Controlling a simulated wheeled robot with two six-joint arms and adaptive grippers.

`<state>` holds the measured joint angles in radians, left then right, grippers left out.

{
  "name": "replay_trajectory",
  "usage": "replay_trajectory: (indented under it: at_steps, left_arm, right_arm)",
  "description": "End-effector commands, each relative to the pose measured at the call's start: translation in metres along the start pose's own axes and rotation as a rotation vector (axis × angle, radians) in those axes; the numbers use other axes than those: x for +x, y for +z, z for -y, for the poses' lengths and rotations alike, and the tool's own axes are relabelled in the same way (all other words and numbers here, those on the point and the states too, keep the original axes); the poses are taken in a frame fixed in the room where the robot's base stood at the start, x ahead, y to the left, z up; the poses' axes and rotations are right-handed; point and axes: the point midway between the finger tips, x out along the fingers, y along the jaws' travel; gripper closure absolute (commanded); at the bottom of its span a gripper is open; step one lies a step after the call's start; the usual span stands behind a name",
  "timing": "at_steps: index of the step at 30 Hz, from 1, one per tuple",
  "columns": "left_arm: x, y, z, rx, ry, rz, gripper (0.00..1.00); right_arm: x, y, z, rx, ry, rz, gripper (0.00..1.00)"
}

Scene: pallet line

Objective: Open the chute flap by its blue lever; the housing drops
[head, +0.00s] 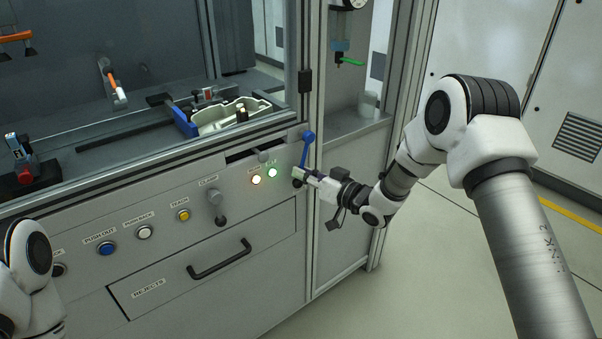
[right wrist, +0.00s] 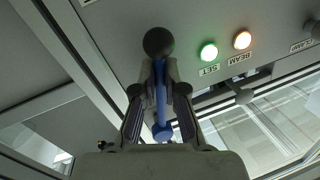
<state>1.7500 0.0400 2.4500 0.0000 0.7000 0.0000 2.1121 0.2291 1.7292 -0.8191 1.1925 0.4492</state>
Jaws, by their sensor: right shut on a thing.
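The blue lever (head: 305,152) is on the machine front by the right post. It hangs down from its round blue pivot, with a black ball knob at the lower end. My right gripper (head: 300,177) is shut on the lever near the knob. In the right wrist view its fingers (right wrist: 160,88) close on both sides of the blue bar (right wrist: 160,100), and the black knob (right wrist: 158,42) sticks out past them. A pale housing (head: 230,116) rests inside the machine, behind the pane, against a blue block. The flap itself is hard to make out near the dark slot (head: 240,156). My left gripper is out of view.
A white-lit BEAM lamp (head: 256,180) and a green-lit SET lamp (head: 272,172) sit beside the lever. Left are a CLAMP knob (head: 216,197), buttons and the REJECTS drawer handle (head: 219,260). The floor at right is free.

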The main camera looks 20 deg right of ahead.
Motion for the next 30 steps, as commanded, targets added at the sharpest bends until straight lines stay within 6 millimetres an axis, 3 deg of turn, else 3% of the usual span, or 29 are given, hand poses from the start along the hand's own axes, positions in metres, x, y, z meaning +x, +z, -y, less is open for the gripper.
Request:
replay_trajectory:
  at_steps: [30]
  left_arm:
    - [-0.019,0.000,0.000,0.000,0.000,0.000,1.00]
  right_arm:
    - [-0.010,-0.013,-0.044,-0.492,0.046,0.098,1.00]
